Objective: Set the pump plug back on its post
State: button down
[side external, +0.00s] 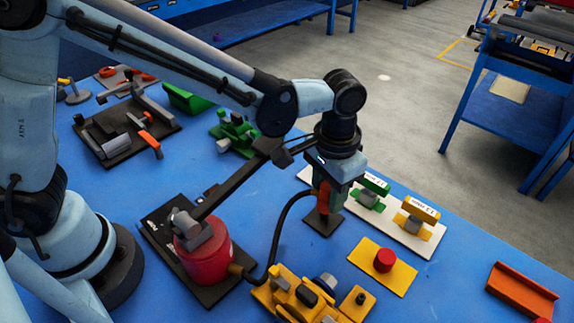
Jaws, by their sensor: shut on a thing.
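My gripper (326,186) points down near the middle of the table. It is shut on the orange-red pump plug (323,198), whose lower part shows below the jaws. A black cable (280,222) arcs from the plug to the red pump (202,254). A small dark square base (323,222) lies directly beneath the plug. The post itself is hidden by the plug and gripper, so I cannot tell whether the plug is seated on it or just above it.
A white board (407,239) with green and yellow labelled blocks stands close right of my gripper. A yellow plate (378,273) with a red button and a yellow device (300,296) lie in front. An orange channel (522,291) is at far right. Blue table between is clear.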

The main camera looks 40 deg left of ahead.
aim_at(327, 203)
jog(key=shift+f, duration=1.55)
dwell(1.4)
jog(key=shift+c, duration=1.5)
grip_release()
jog(key=shift+r, duration=0.1)
jog(key=shift+r, duration=3.7)
jog(key=shift+a, duration=0.1)
